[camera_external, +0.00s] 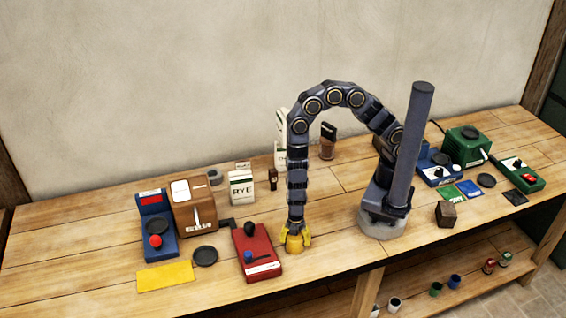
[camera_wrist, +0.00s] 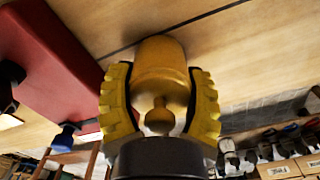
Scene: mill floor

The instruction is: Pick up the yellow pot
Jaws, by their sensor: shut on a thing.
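The yellow pot (camera_external: 294,244) is at the front middle of the wooden bench, upright, with a small round knob on top. In the wrist view the pot (camera_wrist: 161,75) sits between the two yellow fingers. My gripper (camera_external: 295,238) comes straight down over it. In the wrist view my gripper (camera_wrist: 160,105) is shut on the pot, one finger on each side. The pot's base is at or very near the bench top; I cannot tell whether it touches.
A red box with a black knob (camera_external: 257,252) stands close left of the pot. A black disc (camera_external: 205,255) and a yellow sheet (camera_external: 165,275) lie further left. A dark wooden cube (camera_external: 445,214) is to the right. The bench's front edge is near.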

